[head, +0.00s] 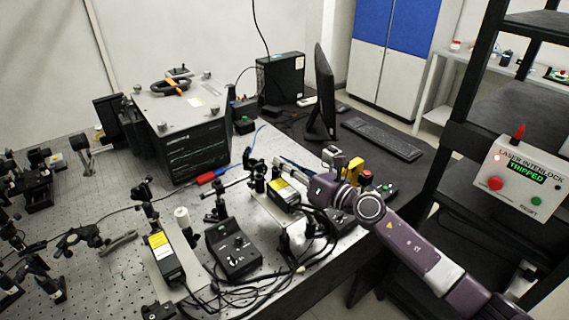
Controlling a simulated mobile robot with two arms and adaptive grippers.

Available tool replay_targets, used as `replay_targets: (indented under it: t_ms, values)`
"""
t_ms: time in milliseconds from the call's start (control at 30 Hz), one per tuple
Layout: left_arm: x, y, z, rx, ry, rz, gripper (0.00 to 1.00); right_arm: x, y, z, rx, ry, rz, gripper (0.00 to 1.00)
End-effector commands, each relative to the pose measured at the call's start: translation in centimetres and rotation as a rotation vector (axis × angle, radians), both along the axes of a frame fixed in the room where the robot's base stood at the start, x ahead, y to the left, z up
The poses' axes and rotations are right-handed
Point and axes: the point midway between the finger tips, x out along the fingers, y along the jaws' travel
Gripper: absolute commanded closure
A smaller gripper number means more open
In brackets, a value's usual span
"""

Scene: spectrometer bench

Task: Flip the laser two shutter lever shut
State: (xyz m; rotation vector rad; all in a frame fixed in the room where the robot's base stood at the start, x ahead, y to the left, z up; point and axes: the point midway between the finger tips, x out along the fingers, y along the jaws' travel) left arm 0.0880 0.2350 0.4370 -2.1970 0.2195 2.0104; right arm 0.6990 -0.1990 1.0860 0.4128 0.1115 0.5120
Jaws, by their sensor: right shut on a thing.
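My right gripper (283,166) reaches in from the lower right, with its fingertips by the front end of a laser. This dark laser box with a yellow label (285,193) stands on a light plate, just below the gripper. The gripper is shut on a small part there, which I take to be the shutter lever; the fingers and mounts hide it. A second, similar laser (165,256) with a yellow label stands further left and nearer. I cannot read which one is laser two. My left gripper is not in view.
A dark control box (232,248) and loose black cables (265,282) lie between and in front of the lasers. Optic posts crowd the left of the perforated bench. A monitor (324,95) and keyboard (382,138) stand behind. The interlock box (520,178) at right reads TRIPPED.

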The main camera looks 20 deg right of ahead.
Motion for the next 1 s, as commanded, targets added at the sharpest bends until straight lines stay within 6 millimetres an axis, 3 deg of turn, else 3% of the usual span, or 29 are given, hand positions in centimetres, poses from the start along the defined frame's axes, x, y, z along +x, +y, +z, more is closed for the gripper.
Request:
replay_targets:
  t_ms: [267,700,1000]
  values:
    - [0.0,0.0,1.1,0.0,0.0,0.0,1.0,-0.1,0.3,0.4,-0.062,-0.021,0.001,1.0]
    - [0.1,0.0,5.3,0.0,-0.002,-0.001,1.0,-0.6,1.7,1.0,-0.333,-0.118,0.002,1.0]
    - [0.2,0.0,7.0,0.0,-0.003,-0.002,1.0,-0.9,2.3,0.8,-0.455,-0.164,0.0,1.0]
